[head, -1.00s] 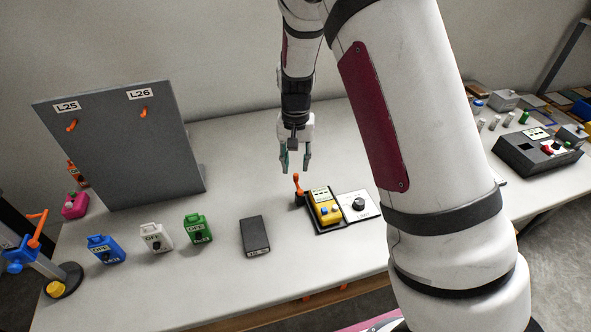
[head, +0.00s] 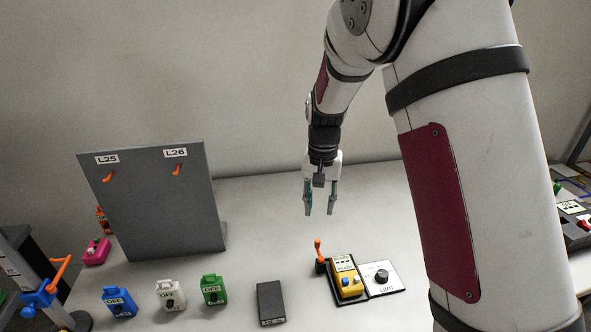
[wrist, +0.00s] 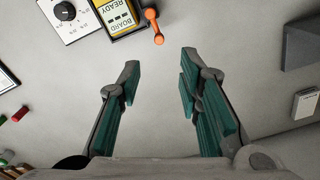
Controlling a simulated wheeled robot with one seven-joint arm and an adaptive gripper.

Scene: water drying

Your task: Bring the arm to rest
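My gripper (head: 320,208) hangs fingers down above the back part of the table, with bare table below it. In the wrist view my gripper (wrist: 158,80) shows its two teal-padded fingers spread apart, with nothing between them. A yellow device (head: 347,279) with blue buttons and an orange-knobbed lever (head: 319,252) stands on the table in front of the gripper, apart from it. The yellow device also shows in the wrist view (wrist: 122,16), beyond the fingertips.
A grey panel (head: 160,215) labelled L25 and L26 stands at the left. Blue (head: 119,303), white (head: 171,295) and green (head: 213,291) jugs and a dark box (head: 270,303) line the front. A white dial plate (head: 382,277) sits beside the yellow device. Bare table surrounds the gripper.

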